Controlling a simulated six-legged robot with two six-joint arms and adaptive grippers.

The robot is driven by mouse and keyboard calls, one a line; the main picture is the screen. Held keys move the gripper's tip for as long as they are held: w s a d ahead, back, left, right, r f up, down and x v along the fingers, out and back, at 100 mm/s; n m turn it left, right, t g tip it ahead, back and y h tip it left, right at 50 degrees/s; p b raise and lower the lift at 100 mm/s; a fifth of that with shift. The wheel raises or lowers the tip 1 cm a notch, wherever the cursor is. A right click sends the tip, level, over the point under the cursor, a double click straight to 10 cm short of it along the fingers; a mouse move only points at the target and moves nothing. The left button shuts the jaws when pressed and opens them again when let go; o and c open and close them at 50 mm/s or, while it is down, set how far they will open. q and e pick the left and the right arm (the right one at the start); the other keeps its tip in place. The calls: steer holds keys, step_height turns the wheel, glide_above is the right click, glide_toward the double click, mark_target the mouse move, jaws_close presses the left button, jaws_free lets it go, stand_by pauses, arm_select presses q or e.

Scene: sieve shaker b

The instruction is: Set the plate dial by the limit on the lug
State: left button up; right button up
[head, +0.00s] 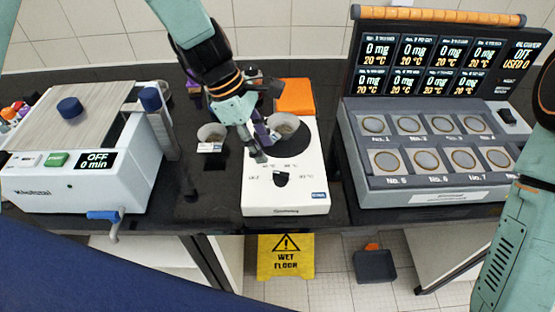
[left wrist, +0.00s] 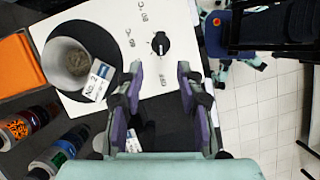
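The white plate unit (head: 286,195) stands mid-bench with a black dial (head: 281,180) on its front; the dial also shows in the left wrist view (left wrist: 160,43). "OFF" and temperature marks surround the dial. I cannot tell its setting for sure. A grey cup (left wrist: 68,62) sits on the plate's round top, with a lug tag (left wrist: 98,82) reading "No. 2"; I cannot read a limit on it. My left gripper (head: 265,146) is open and empty above the plate unit, its fingers (left wrist: 160,78) pointing towards the dial, apart from it. My right gripper is out of view.
A second tagged cup (head: 211,132) stands left of the plate. An orange block (head: 295,96) lies behind it. The sieve shaker (head: 80,150) stands left; a balance unit (head: 430,150) with a display stands right. A wet floor sign (head: 286,257) is below the bench.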

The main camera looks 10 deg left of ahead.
mark_target(278, 173)
arm_select(q)
steer(key=x, duration=0.7)
steer(key=shift+s+b, duration=0.25)
steer(key=shift+b, duration=0.05)
steer(key=shift+w+d+f, duration=0.3)
steer(key=shift+f, duration=0.1)
steer(key=shift+s+a+r, duration=0.15)
steer(key=shift+s+a, duration=0.1)
steer(key=shift+c, duration=0.9)
steer(key=shift+w+d, duration=0.15)
jaws_close()
